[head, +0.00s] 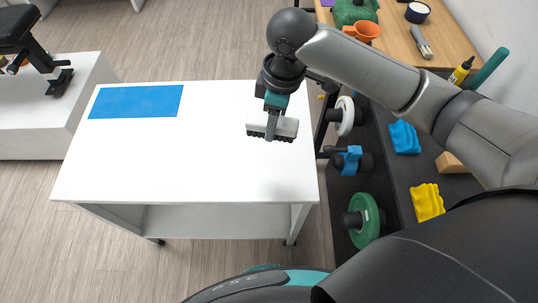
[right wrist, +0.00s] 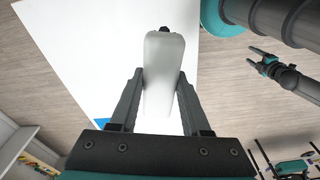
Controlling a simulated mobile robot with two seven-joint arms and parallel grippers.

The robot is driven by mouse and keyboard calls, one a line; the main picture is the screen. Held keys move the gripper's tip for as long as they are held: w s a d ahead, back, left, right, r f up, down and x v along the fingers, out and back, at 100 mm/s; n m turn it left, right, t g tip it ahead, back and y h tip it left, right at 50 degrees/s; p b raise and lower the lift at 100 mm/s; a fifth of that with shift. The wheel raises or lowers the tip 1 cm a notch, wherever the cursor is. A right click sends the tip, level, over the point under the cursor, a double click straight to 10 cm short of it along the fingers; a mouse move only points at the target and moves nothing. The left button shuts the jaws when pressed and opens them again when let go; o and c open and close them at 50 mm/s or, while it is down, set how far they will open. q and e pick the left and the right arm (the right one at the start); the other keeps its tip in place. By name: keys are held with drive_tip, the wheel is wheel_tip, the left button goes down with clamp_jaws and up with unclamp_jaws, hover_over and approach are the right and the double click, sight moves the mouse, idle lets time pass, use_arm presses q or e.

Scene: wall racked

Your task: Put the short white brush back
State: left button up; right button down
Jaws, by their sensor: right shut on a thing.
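The short white brush (head: 284,127) has a white body and dark bristles. My right gripper (head: 272,122) is shut on it and holds it over the right part of the white table (head: 200,165). In the right wrist view the brush's pale body (right wrist: 163,75) lies between both fingers (right wrist: 160,95). The gap between brush and tabletop is hard to judge. A blue rectangle (head: 137,101) marks the table's far left corner. My left gripper (right wrist: 256,58) shows in the right wrist view, its fingers apart and empty.
A dark rack right of the table carries a white disc (head: 345,116), a blue tool (head: 350,160) and a green disc (head: 364,220). Blue (head: 404,137) and yellow (head: 428,203) blocks lie beyond. A wooden surface (head: 398,42) holds several items. Most of the tabletop is clear.

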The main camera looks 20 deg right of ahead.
sight(267, 115)
drive_tip(key=shift+w+a+r+n, duration=0.1)
drive_tip(key=shift+w+r+n, duration=0.15)
drive_tip(key=shift+r+n, duration=0.15)
drive_tip(key=shift+w+a+r+n, duration=0.1)
drive_tip(key=shift+w+r+n, duration=0.15)
drive_tip(key=shift+r, duration=0.25)
drive_tip(key=shift+w+r+n+p, duration=0.3)
drive_tip(key=shift+r+n+p, duration=0.15)
drive_tip(key=shift+n, duration=0.2)
use_arm(q)
drive_tip(key=shift+a+r, duration=0.2)
drive_tip(key=shift+r, duration=0.55)
use_arm(e)
wheel_tip(267, 115, down, 15)
drive_tip(key=b, duration=0.3)
drive_tip(key=shift+f, duration=0.2)
use_arm(q)
drive_tip(key=shift+s+d+f, duration=0.1)
drive_tip(key=shift+d+f, duration=0.05)
drive_tip(key=shift+f, duration=0.6)
drive_tip(key=shift+d+f, duration=0.1)
drive_tip(key=shift+f, duration=0.65)
use_arm(e)
drive_tip(key=shift+f, duration=2.15)
